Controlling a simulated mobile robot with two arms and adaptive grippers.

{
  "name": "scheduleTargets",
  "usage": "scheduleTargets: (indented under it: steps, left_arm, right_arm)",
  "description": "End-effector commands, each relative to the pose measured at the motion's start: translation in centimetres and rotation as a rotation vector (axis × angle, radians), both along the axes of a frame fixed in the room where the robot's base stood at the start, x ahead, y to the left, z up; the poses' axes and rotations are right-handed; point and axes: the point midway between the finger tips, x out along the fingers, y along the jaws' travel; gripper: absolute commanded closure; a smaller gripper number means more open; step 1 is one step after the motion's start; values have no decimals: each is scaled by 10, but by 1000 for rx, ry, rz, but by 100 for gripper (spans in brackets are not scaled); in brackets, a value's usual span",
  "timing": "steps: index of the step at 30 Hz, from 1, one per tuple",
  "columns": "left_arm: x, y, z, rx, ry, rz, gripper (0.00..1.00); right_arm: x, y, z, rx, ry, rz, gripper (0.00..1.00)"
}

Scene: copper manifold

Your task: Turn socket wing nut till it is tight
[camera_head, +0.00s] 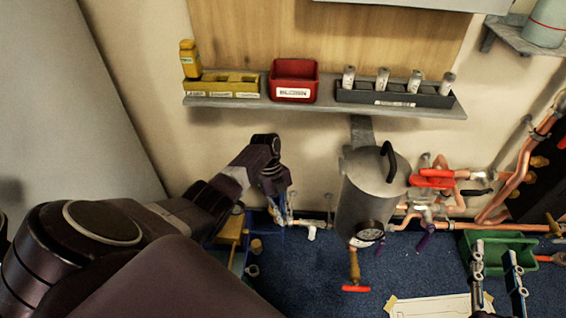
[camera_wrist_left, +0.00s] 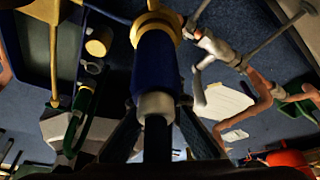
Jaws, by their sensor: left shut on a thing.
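My left gripper (camera_head: 279,200) is low against the wall, left of the grey tank, its fingers pointing down. In the left wrist view its dark fingers (camera_wrist_left: 158,112) close from both sides at the pale end of a blue sleeve (camera_wrist_left: 156,68) with a brass collar (camera_wrist_left: 155,27). The sleeve lies in line with the fingers. I cannot make out wings on it, so I cannot tell whether it is the socket wing nut. My right gripper (camera_head: 495,254) is at the lower right, its two fingers apart and nothing seen between them.
A grey tank (camera_head: 366,205) with a gauge stands right of my left gripper. Copper pipes (camera_head: 496,205) with a red-handled valve (camera_head: 433,178) run along the wall. A green tray (camera_head: 535,245) lies beyond my right gripper. A silver fitting (camera_wrist_left: 205,60) sits close beside the sleeve.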

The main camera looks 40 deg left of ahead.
Motion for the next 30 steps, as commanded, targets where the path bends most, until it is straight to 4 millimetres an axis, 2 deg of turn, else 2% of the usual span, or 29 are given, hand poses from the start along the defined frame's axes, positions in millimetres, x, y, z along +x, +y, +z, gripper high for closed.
scheduleTargets:
  steps: [2,3,8,18,23,30]
  left_arm:
    - [-2,1,0,2,3,-4,100]
    - [-2,1,0,2,3,-4,92]
    - [-1,1,0,1,3,-2,76]
    - [0,2,4,1,0,-1,76]
    - [4,12,25,4,-2,-1,76]
    - [12,30,73,4,-2,0,76]
  right_arm:
    - [0,0,0,0,0,0,69]
    - [0,0,0,0,0,0,69]
    - [0,0,0,0,0,0,69]
    - [0,0,0,0,2,1,69]
    - [0,0,0,0,2,0,69]
    - [0,0,0,0,1,0,69]
